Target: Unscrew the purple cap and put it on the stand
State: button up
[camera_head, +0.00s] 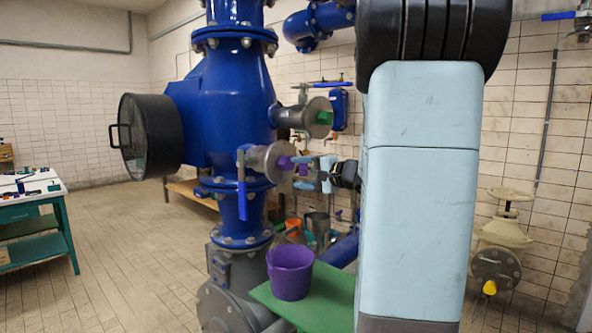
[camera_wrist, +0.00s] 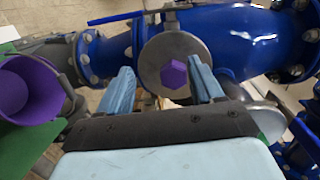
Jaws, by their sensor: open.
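The purple cap (camera_head: 285,162) is at the centre of a grey flange (camera_head: 262,160) on the blue pipework. A second purple patch (camera_head: 303,170) shows beside my fingers; I cannot tell whether it belongs to the same cap. In the wrist view the purple cap (camera_wrist: 173,74) is a hexagon facing me, nearer my right finger. My gripper (camera_head: 306,171) is open close in front of it, and its blue fingers also show in the wrist view (camera_wrist: 160,76). The green stand (camera_head: 330,290) below carries a purple bucket (camera_head: 290,272).
Another grey flange with a green cap (camera_head: 325,118) sits behind and above. A blue lever handle (camera_head: 242,185) hangs beside the near flange. A cream valve (camera_head: 500,235) stands at right. A workbench (camera_head: 40,205) is at far left, with open floor between.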

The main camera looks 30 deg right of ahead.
jog(key=m+t+h, duration=0.1)
jog(key=t, duration=0.1)
send_near(290, 164)
jog(key=x, duration=1)
jog(key=shift+w, duration=0.3)
jog(key=shift+w+a+r, duration=0.1)
jog(key=shift+r, duration=0.05)
